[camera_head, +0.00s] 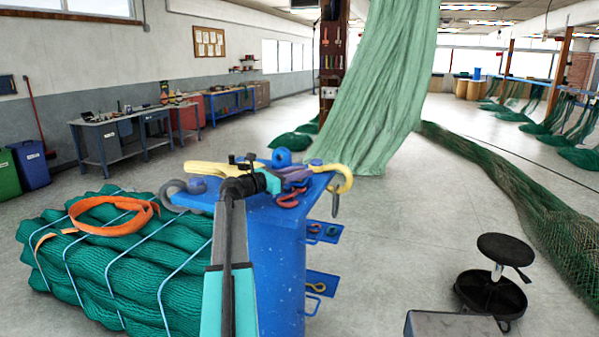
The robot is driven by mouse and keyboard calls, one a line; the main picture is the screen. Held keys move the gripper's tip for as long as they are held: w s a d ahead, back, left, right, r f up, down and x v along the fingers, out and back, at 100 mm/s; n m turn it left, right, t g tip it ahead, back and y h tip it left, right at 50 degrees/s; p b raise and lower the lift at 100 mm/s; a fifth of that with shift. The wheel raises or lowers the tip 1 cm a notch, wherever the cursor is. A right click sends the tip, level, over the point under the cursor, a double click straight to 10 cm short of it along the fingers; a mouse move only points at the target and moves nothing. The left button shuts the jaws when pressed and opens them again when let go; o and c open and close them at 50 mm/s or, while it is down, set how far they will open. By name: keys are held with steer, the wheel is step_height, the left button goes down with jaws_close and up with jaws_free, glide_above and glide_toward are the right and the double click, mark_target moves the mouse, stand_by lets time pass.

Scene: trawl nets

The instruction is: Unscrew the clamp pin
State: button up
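A blue stand (275,240) with a small top holds rigging hardware. A grey shackle (180,205) with a blue pin end hangs over its left edge. A yellow hook (343,180) sticks out at the right edge, beside a pointed grey spike (335,205). Red (291,198) and purple (297,175) pieces lie at the right of the top. My arm rises from the bottom, and my gripper (272,181) is over the stand top, close to these pieces. Its fingertips are too small and overlapped to read. I cannot tell which piece is the clamp pin.
A green net bundle (120,270) with an orange strap (112,215) lies left of the stand. Small blue shelves (322,281) project from the stand's right side. A black stool (490,290) stands at right. A green net (385,90) hangs behind.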

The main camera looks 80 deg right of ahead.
jaws_close()
